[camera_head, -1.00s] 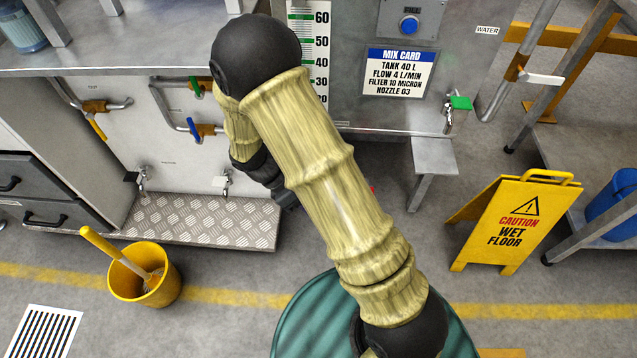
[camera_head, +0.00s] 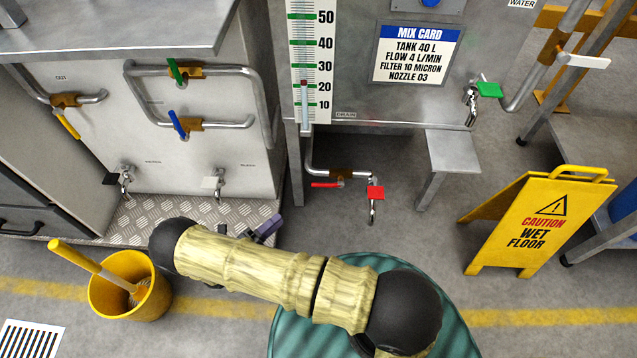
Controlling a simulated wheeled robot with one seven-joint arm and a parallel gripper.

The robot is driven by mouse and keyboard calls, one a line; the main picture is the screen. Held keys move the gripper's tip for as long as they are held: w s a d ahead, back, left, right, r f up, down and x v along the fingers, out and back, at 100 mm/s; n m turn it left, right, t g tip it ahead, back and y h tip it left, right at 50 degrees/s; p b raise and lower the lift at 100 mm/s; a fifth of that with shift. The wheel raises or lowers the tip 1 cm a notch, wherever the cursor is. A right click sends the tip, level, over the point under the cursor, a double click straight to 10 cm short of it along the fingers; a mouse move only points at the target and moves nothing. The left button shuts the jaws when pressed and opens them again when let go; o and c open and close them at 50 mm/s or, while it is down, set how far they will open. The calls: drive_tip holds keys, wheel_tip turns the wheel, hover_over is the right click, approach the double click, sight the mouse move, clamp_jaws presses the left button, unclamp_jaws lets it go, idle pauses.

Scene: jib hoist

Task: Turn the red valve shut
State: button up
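Two red handles show under the tank, on the drain pipe. One is a thin red valve lever (camera_head: 326,185) at the brass valve body (camera_head: 347,174), lying about level and pointing left along the pipe. The other is a flat red tap handle (camera_head: 376,193) on the spout at the pipe's right end. Part of my gripper (camera_head: 266,229), dark and purplish, shows behind my arm, left of and below the red lever and apart from it. My arm hides most of the gripper; its fingers cannot be made out.
Yellow- and blue-handled valves (camera_head: 178,124) and a green one sit on the left panel. A yellow bucket (camera_head: 112,300) with a brush is at lower left; a wet-floor sign (camera_head: 527,225) stands at right.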

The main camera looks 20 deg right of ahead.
drive_tip(key=shift+d, duration=0.1)
drive_tip(key=b, duration=0.6)
approach(320, 184)
drive_tip(key=x, duration=0.6)
drive_tip(key=f+x, duration=0.1)
drive_tip(key=x, duration=0.2)
drive_tip(key=shift+d, duration=0.15)
drive_tip(key=shift+w+d+r, duration=0.15)
drive_tip(key=shift+w+d, duration=0.05)
drive_tip(key=shift+d, duration=0.2)
clamp_jaws()
